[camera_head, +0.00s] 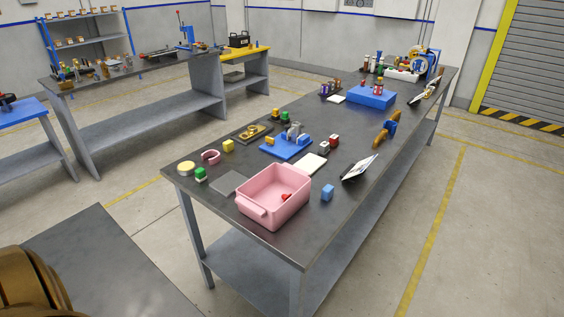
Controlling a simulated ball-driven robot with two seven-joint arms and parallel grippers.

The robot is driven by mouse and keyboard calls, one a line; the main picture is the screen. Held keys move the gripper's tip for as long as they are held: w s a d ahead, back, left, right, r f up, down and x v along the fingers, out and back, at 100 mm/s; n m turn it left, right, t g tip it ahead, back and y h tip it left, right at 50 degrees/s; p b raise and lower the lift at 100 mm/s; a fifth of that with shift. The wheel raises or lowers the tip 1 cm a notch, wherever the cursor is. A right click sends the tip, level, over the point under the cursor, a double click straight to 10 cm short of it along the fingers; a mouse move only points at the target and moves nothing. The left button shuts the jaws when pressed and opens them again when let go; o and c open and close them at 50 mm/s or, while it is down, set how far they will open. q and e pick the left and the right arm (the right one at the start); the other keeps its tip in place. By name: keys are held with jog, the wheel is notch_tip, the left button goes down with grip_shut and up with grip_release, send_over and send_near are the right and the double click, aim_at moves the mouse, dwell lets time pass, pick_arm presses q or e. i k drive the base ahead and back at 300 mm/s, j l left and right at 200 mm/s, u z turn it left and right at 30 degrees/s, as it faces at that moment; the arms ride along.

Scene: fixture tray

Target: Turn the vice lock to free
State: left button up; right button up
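A blue fixture base (289,152) lies on the long dark workbench (225,160). Grey metal upright parts (294,132) stand on it and look like a small vice or clamp. A small yellow block (270,141) is at its left side. The lock of the vice is too small to make out, so I cannot tell its position. Neither of my grippers is in view.
A pink bin (256,205) with a red item inside stands at the near end of the bench. Around the base are a black tray (252,133), a white pad (311,163), a tilted panel (360,167) and small blocks. A blue box (371,97) stands farther back.

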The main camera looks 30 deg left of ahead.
aim_at(270, 142)
jog(key=u, duration=0.2)
jog(key=i+l+u, duration=0.15)
jog(key=u, duration=0.2)
jog(key=i+l+u, duration=0.15)
jog(key=u, duration=0.2)
jog(key=i+l+u, duration=0.1)
jog(key=l+u, duration=0.3)
